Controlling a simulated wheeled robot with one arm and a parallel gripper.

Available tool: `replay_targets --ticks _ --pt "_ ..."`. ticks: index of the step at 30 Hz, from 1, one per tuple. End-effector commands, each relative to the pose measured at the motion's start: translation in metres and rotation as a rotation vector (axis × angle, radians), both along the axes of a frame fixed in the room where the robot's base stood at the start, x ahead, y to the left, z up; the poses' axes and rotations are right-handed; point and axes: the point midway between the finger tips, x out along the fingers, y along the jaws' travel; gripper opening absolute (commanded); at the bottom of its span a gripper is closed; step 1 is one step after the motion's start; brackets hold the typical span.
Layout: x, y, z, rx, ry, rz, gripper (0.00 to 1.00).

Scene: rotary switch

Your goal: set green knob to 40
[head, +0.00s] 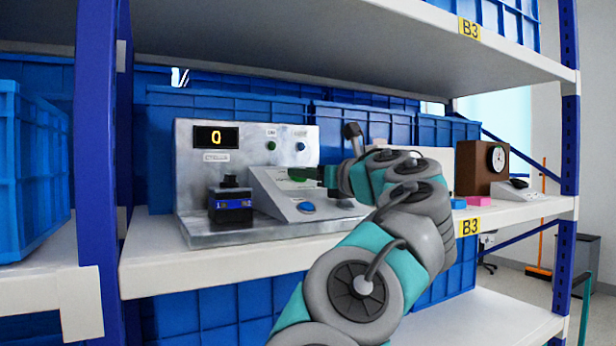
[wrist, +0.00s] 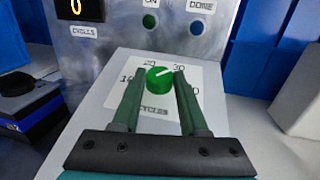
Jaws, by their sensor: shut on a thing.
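The green knob (wrist: 159,77) sits on a white dial plate on a sloped grey box, with marks 10, 20 and 30 readable around it. A further mark on the right is partly hidden by a finger. In the head view my gripper (head: 312,174) reaches the sloped box (head: 270,195) from the right, and the knob is hard to make out there.
The metal panel (head: 247,148) behind has a CYCLES display (head: 216,138) reading 0, a green button (head: 271,146) and a blue DONE light (head: 300,146). A blue button (head: 306,207) is low on the sloped box. A black and blue device (head: 230,201) stands left. Blue crates fill the back.

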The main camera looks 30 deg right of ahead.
Motion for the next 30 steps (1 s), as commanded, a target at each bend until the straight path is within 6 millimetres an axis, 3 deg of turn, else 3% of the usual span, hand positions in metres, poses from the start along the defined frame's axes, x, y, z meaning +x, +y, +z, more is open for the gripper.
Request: replay_targets --ticks 18,30 --pt "0.0 0.014 0.001 0.198 0.007 -0.506 0.0" --pt "0.002 0.015 0.002 0.271 0.008 -0.678 0.0"
